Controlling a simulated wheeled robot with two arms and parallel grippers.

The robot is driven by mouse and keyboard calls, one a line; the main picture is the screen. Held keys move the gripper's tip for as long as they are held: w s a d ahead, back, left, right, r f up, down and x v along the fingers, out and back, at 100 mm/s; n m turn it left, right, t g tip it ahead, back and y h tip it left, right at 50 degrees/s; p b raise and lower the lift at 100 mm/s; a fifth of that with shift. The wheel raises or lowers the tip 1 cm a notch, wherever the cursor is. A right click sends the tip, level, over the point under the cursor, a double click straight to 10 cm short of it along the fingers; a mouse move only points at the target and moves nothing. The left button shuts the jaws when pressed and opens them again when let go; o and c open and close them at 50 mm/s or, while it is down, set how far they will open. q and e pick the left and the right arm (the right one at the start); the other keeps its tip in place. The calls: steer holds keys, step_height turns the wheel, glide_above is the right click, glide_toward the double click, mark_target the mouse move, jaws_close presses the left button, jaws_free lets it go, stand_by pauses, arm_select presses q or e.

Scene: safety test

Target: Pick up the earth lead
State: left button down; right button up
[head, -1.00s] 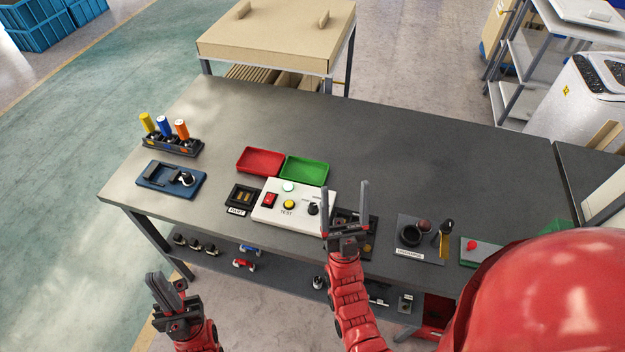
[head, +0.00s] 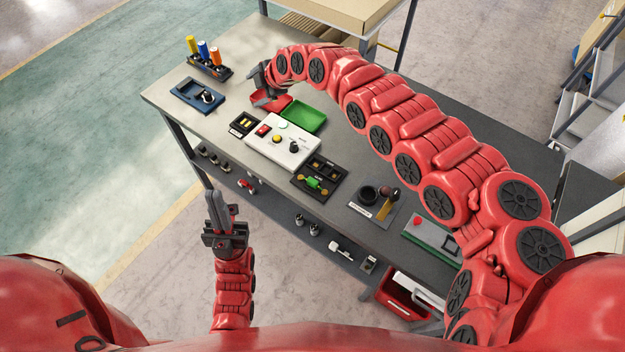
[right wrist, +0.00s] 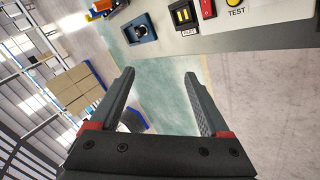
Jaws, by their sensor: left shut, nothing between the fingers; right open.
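A green and yellow item (head: 314,183), which looks like the earth lead, lies in a black tray (head: 299,190) right of the white test box (head: 268,151). My right gripper (head: 259,78) is at the far left of the bench near the red tray (head: 283,104), partly hidden by its own wrist. In the right wrist view my right gripper (right wrist: 159,73) is open and empty, with floor between its fingers; the lead does not show there. My left gripper (head: 216,197) is shut and empty in front of the bench, over the floor.
A green tray (head: 304,116) sits beside the red one. A blue fixture (head: 193,96) and a rack with coloured cylinders (head: 219,74) stand at the left end. A black cup (head: 368,193) is right of the black tray. My right arm spans the back of the bench.

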steer(key=s+d+f+n+g+h, duration=0.4)
steer(key=s+d, duration=0.4)
steer(key=n+g+h+b, duration=0.2)
steer(key=h, duration=0.1)
glide_above(313, 180)
step_height(313, 180, down, 13)
steer(key=shift+f, duration=0.2)
steer(key=f+p, duration=0.1)
steer(key=f, duration=0.4)
steer(key=shift+s+a+p, duration=0.1)
steer(key=shift+a+p, duration=0.1)
steer(key=shift+p, duration=0.15)
steer(key=shift+d+f, duration=0.1)
steer(key=shift+f, duration=0.2)
jaws_close()
